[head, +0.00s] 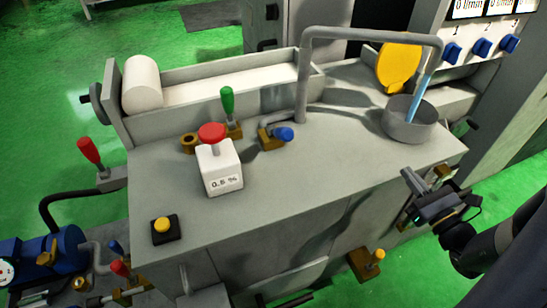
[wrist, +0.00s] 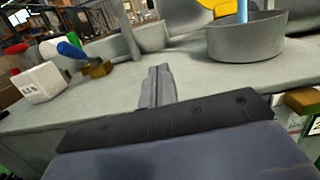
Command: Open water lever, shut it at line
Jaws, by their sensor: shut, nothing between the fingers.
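The water lever, with a blue handle (head: 284,134) on a brass valve (head: 266,139), sits on the grey machine top; it also shows in the wrist view (wrist: 69,50). A grey pipe (head: 370,33) rises by the valve and arches over to a round grey pot (head: 408,124). A blue water stream (head: 418,95) runs from the spout into the pot (wrist: 245,40). The water level and any line inside are not visible. My gripper (head: 408,176) is off the front right edge, apart from lever and pot. Its fingers (wrist: 158,72) are shut and empty.
A white box (head: 218,168) with a red knob and "0.5 %" label stands left of the lever, near a green-handled lever (head: 227,104). A yellow button (head: 162,226) is at front left. A yellow disc (head: 398,66) stands behind the pot. The top's front middle is clear.

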